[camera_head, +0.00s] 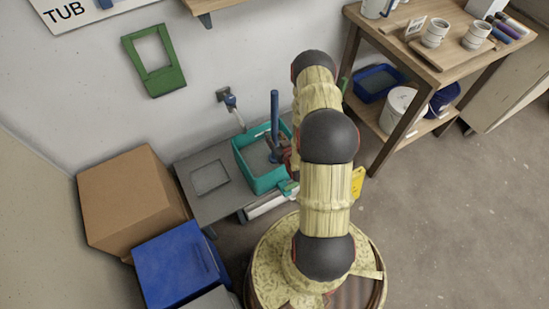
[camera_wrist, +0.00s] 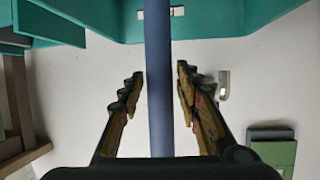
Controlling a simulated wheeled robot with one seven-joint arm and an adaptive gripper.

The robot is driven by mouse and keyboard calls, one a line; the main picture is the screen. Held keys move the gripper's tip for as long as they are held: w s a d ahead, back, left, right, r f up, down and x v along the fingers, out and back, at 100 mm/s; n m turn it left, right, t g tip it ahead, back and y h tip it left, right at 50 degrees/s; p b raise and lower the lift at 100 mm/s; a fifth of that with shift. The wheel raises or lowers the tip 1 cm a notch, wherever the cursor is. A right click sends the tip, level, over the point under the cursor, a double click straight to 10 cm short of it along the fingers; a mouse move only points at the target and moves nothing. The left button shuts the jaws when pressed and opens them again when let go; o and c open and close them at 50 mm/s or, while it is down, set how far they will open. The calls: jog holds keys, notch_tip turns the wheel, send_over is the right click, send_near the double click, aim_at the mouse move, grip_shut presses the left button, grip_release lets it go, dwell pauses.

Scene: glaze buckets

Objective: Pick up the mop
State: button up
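The mop's blue handle (camera_head: 275,113) stands upright in the teal tub (camera_head: 243,155) on a grey bench in the head view. The mop's lower end is hard to make out there. My gripper (camera_head: 282,152) is at the tub beside the handle, partly hidden by my arm. In the wrist view the blue-grey handle (camera_wrist: 159,120) runs between the two fingers of my gripper (camera_wrist: 160,75). The fingers are apart, one on each side, with a narrow gap showing on the right. The teal tub (camera_wrist: 100,20) spans the top of the wrist view.
A cardboard box (camera_head: 130,200) and a blue bin (camera_head: 178,262) stand left of the grey bench (camera_head: 210,205). A wooden shelf table (camera_head: 440,75) with cups and buckets stands at right. A wall tap (camera_head: 228,97) is behind the tub. The floor at right is clear.

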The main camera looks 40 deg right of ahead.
grip_shut()
dwell(0.8)
